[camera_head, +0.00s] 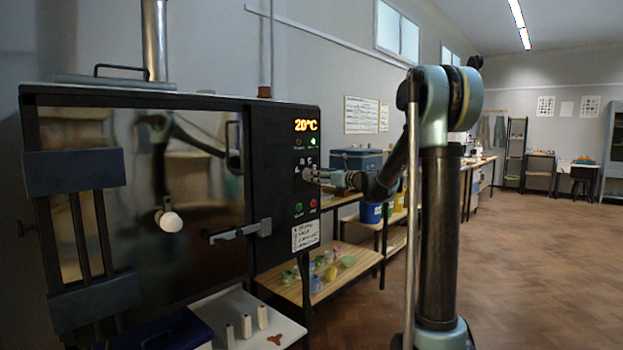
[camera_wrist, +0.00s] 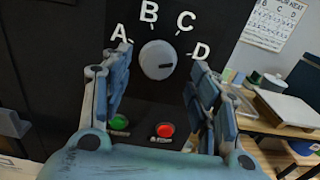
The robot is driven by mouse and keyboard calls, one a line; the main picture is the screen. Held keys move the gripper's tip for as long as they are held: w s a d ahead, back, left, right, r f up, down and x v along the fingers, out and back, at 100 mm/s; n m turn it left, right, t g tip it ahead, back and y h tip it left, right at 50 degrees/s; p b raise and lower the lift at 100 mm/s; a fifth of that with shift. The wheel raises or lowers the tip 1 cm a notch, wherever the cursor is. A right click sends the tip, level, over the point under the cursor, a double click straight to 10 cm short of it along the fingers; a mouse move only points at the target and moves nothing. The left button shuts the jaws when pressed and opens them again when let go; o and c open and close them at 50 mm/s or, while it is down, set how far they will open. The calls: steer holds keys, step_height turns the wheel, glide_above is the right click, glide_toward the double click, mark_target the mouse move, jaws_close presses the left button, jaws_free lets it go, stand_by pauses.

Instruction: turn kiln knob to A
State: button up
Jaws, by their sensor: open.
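The kiln knob (camera_wrist: 157,60) is a pale round dial on the dark control panel in the wrist view. The letters A (camera_wrist: 118,33), B (camera_wrist: 149,11), C (camera_wrist: 185,21) and D (camera_wrist: 201,51) arc around it. A short dark mark sits on the knob's right part, towards the D side. My gripper (camera_wrist: 159,70) is open, one finger on each side of the knob, with visible gaps to it in the picture. In the head view my gripper (camera_head: 325,178) reaches the front of the kiln panel and hides most of the knob.
A green button (camera_wrist: 119,123) and a red button (camera_wrist: 165,130) sit below the knob. The kiln door (camera_head: 185,200) with its latch handle (camera_head: 240,231) is left of the panel. The display (camera_head: 306,125) reads 20°C. A shelf with small pots (camera_head: 318,273) stands right of the kiln.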

steer(key=shift+x, duration=2)
steer(key=c, duration=0.9)
